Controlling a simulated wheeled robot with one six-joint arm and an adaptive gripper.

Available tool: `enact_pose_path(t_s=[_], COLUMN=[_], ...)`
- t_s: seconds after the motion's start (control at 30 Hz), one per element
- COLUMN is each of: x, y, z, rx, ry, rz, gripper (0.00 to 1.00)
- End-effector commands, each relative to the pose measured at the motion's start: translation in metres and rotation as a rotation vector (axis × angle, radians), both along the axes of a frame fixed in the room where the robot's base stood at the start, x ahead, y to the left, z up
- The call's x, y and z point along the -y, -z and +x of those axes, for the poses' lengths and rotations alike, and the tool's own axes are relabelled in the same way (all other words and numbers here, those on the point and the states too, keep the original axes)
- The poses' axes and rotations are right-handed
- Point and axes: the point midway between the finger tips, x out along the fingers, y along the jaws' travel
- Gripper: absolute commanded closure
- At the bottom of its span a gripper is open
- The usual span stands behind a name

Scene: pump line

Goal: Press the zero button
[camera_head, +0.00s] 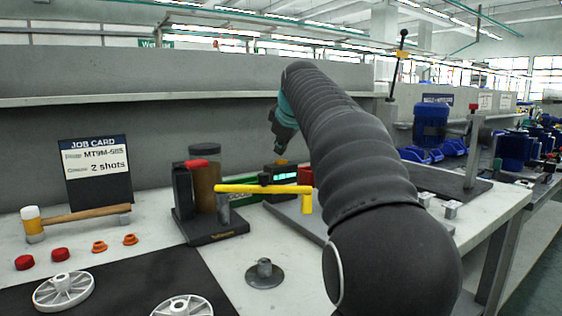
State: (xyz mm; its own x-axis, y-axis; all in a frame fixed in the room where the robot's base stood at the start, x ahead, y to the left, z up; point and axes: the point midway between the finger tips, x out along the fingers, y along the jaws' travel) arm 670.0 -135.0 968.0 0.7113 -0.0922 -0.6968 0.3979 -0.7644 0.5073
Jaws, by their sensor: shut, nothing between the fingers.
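A small dark box with a lit green display (287,175) stands on the bench behind a yellow bar. A small orange-yellow button-like piece (281,162) shows at its top; I cannot read any label on it, so I cannot tell whether it is the zero button. My gripper (280,148), teal and dark, points down just above this piece. It is shut and empty. Whether its tip touches the piece cannot be told from this view. My dark sleeved arm hides the bench to the right of the display.
A yellow-handled tool (264,189) crosses in front of the display, beside a black stand (213,232) with a brown cylinder. A mallet (80,215), red caps, orange pieces and white wheels lie left. A blue motor (430,127) stands right.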

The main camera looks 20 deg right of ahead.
Motion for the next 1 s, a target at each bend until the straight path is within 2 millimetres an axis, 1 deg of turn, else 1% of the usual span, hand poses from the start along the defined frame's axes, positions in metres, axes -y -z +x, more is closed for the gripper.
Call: enact_pose_path(t_s=[0.2, 1.0], x=[0.0001, 0.0001], y=[0.0067, 0.0113], z=[-0.0001, -0.0001], rx=[0.001, 0.000], ry=[0.000, 0.000], rz=[0.000, 0.000], gripper=[1.00, 1.00])
